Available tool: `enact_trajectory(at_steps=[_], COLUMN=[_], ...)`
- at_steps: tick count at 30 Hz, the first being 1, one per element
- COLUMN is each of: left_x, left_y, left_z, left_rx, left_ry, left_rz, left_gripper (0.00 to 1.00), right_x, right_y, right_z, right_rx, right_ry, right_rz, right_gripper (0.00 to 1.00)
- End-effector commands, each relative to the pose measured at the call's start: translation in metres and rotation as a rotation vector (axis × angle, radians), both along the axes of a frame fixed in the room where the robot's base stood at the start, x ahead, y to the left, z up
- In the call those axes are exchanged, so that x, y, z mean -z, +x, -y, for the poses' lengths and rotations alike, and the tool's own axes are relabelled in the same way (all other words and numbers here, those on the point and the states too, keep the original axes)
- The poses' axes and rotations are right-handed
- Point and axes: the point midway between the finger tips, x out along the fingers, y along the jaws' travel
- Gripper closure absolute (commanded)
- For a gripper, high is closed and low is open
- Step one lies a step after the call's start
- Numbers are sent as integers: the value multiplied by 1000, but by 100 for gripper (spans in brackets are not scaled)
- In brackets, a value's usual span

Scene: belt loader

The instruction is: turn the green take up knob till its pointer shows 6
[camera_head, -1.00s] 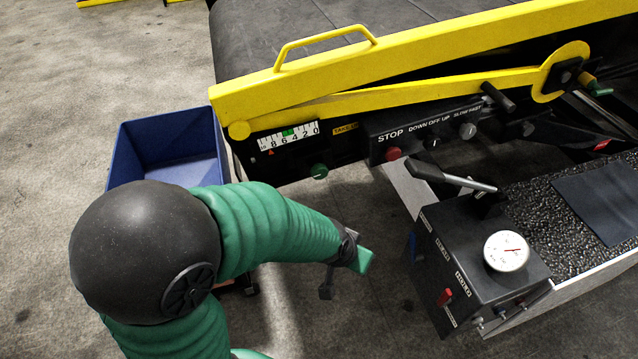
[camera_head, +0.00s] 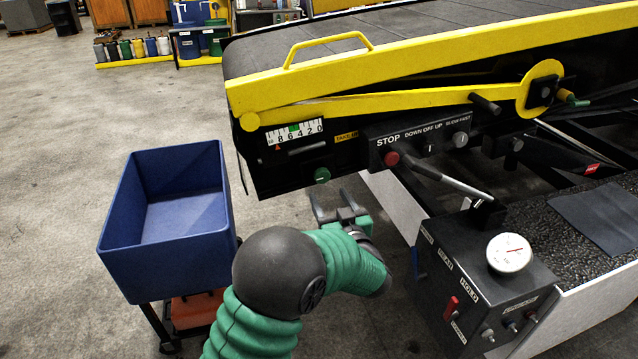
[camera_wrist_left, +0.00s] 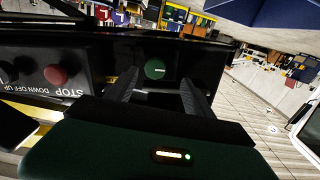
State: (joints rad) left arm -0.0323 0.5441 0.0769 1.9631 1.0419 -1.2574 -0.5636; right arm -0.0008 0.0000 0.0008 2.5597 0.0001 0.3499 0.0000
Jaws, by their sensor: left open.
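The green take up knob (camera_head: 321,175) sits low on the dark side panel of the belt loader, below the scale. The white scale (camera_head: 295,133) reads 10 to 0 from left to right, with a green band near 4 to 6; a small red pointer (camera_head: 277,148) stands at its left part, near 8 to 10. My left gripper (camera_head: 338,198) is open and empty, just below and in front of the knob, apart from it. In the left wrist view the knob (camera_wrist_left: 155,69) shows beyond and between the two open fingers (camera_wrist_left: 160,88). My right gripper is not in view.
A red stop button (camera_head: 391,158) and switches are on the panel to the right. A control box (camera_head: 470,285) with a gauge (camera_head: 509,253) and a lever stands at the lower right. A blue bin (camera_head: 165,265) on a cart stands left of my arm.

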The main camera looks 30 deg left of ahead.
Motion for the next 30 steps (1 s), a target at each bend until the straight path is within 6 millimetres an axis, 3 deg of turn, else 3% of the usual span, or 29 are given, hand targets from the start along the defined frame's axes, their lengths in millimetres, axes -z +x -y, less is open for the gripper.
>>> enact_trajectory(at_steps=[6, 10, 14, 21, 30], left_x=[2, 3, 3, 1, 2], left_y=[35, 48, 53, 54, 55], left_z=[-44, -62, -70, -64, -65], left_rx=[-1, 1, 1, 3, 6], left_ry=[-3, -7, -7, -2, -4], left_rz=[2, 1, -1, -1, 0], left_gripper=[39, 39, 39, 40, 80], right_x=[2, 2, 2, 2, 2], right_y=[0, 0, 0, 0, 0], right_z=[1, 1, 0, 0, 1], right_rx=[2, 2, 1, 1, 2], right_ry=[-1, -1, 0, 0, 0], right_rz=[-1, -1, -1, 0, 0], right_gripper=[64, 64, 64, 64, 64])
